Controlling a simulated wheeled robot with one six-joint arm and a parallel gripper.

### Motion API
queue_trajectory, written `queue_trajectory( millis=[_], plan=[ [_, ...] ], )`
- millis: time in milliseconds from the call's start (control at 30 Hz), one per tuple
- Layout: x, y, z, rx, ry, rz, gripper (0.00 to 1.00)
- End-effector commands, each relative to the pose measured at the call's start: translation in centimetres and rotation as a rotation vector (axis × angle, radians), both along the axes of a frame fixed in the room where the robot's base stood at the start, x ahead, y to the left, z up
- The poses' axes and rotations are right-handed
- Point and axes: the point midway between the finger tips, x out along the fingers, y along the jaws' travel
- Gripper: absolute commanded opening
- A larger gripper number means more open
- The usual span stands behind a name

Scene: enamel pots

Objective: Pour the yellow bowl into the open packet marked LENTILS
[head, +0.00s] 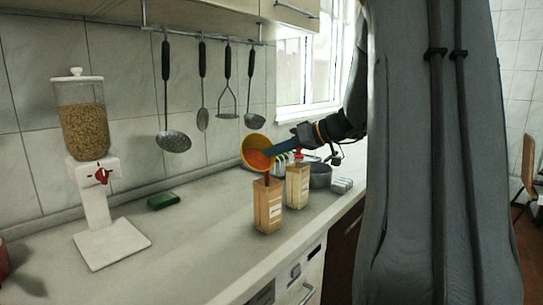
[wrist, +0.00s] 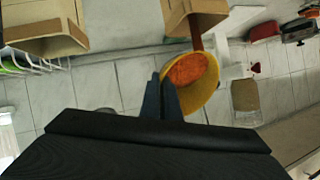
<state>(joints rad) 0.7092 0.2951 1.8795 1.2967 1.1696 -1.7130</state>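My gripper (head: 282,147) is shut on the rim of the yellow bowl (head: 251,141) and holds it tilted above the counter. The bowl also shows in the wrist view (wrist: 212,97), with orange-red contents (wrist: 190,70) inside. A reddish stream (wrist: 196,40) runs from its lip to the open top of the nearer tan packet (head: 268,208), which stands upright. That packet shows at the top of the wrist view (wrist: 190,14). A second tan packet (head: 298,190) stands to its right. The labels are too small to read.
A grain dispenser (head: 95,190) stands at the left, with a green block (head: 163,201) near the wall. Utensils (head: 203,110) hang behind. A grey pot (head: 320,176) and a dish rack (head: 282,161) stand beyond the packets.

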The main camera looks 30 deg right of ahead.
Motion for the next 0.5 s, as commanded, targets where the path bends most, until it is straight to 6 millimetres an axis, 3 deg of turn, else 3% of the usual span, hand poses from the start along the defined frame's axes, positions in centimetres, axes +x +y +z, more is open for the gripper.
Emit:
queue_trajectory(
  millis=[500],
  plan=[
    [-0.09,-0.09,0.04,0.006,-0.032,-0.001,0.0]
  ],
)
